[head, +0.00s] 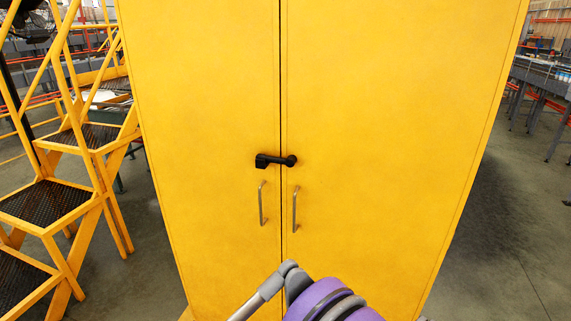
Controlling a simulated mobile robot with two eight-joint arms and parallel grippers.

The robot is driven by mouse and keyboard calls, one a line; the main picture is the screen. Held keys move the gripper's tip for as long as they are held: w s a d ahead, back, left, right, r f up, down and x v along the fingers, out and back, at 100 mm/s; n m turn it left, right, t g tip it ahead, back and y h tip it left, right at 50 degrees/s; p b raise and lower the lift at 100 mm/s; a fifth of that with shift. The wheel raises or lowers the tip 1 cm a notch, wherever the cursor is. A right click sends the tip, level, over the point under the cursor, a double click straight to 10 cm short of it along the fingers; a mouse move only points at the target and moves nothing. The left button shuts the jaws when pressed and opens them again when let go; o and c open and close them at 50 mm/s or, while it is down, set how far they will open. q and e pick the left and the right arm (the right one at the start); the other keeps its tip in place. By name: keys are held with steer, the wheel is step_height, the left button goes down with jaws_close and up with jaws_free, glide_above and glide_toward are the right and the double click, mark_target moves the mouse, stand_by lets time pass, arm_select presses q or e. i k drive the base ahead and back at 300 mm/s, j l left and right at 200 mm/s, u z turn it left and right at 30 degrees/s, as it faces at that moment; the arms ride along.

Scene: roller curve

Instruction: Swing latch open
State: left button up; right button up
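A black latch (276,161) lies level across the seam between the two doors of a tall yellow cabinet (400,120). Its round end is on the right door and its blocky end is on the left door. Below it are two silver upright handles, the left one (262,204) and the right one (295,209), one on each side of the seam. Both doors look closed. Neither of my grippers shows in the head view. Grey and purple parts at the bottom middle appear to be one of my arms, below the handles and apart from the latch.
Yellow metal stairs (75,150) with dark treads stand close to the left of the cabinet. Grey conveyor tables (545,78) stand at the back right. The concrete floor (510,230) to the right of the cabinet is clear.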

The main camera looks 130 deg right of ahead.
mark_target(290, 162)
steer(key=z, duration=4.25)
